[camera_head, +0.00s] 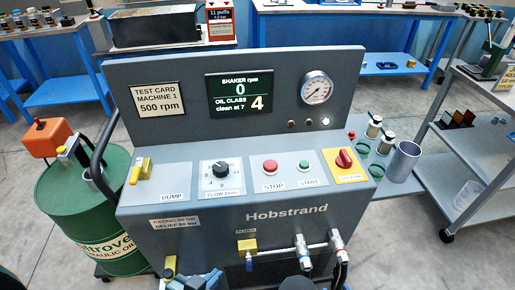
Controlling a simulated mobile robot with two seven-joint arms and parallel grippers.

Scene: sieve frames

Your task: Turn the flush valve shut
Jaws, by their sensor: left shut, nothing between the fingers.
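The flush valve (247,246) has a yellow handle and sits low on the front of the grey Hobstrand machine (190,240), under a small label that is hard to read. It stands at the left end of a pipe. My left gripper (195,280) shows as blue and dark parts at the bottom edge, below and left of the flush valve and apart from it. It is shut and empty; its lower part is cut off by the frame. My right gripper is not clearly in view.
Two fittings with blue (300,241) and red (337,238) marks sit on the pipe right of the valve. Another yellow handle (170,266) is close to my left gripper. A yellow dump lever (140,170) is on the panel. A green oil drum (90,215) stands left.

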